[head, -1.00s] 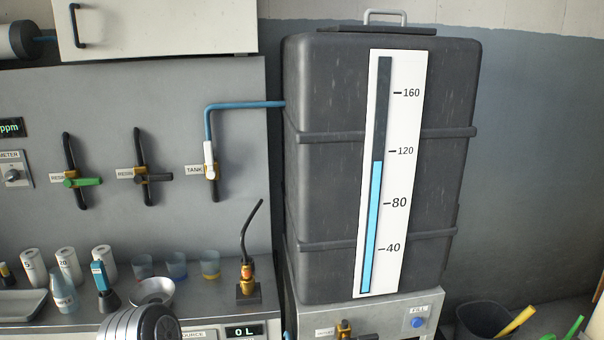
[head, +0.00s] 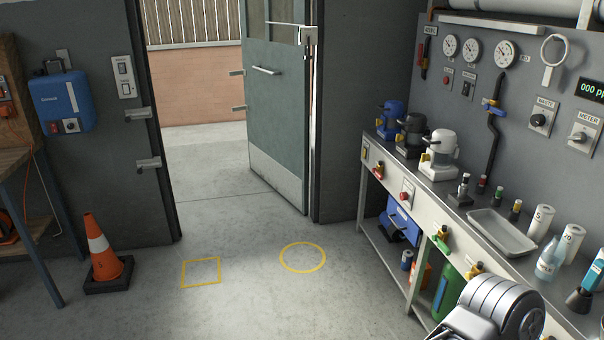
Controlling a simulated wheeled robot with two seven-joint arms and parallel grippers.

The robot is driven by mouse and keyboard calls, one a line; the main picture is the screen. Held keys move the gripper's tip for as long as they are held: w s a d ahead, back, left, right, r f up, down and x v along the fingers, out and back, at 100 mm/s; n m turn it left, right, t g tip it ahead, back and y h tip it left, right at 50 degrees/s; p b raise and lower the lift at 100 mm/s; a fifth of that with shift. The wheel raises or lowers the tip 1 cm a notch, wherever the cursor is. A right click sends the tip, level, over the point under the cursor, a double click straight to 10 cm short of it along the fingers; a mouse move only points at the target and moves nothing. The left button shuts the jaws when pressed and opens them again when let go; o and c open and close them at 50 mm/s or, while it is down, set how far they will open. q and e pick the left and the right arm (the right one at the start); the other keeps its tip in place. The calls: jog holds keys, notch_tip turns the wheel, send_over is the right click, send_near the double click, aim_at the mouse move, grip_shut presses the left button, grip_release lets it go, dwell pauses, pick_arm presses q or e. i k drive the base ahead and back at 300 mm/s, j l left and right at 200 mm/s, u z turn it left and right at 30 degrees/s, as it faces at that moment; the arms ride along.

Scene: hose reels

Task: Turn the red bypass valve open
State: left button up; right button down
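A narrow vertical pipe piece with a red handle (head: 424,58) is on the grey wall panel, left of the gauges. A small label sits above it, too small to read. A small brass valve with a red handle (head: 378,171) is on the front edge of the bench. I cannot tell from the labels which one is the bypass valve. Part of my arm shows at the bottom right, in front of the bench. Neither gripper is in view.
The bench (head: 448,214) runs along the right with several pumps and a tray (head: 502,234) on top. An orange cone (head: 103,252) stands at left. A door (head: 276,110) stands open. The floor between, with a yellow square (head: 201,284) and circle (head: 302,271), is clear.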

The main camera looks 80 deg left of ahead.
aim_at(375, 171)
jog(key=u, duration=1.9)
jog(key=i+j, duration=0.2)
jog(key=i, duration=0.2)
jog(key=i+j, duration=0.25)
jog(key=i, duration=0.15)
jog(key=i+j, duration=0.2)
jog(key=i, duration=0.25)
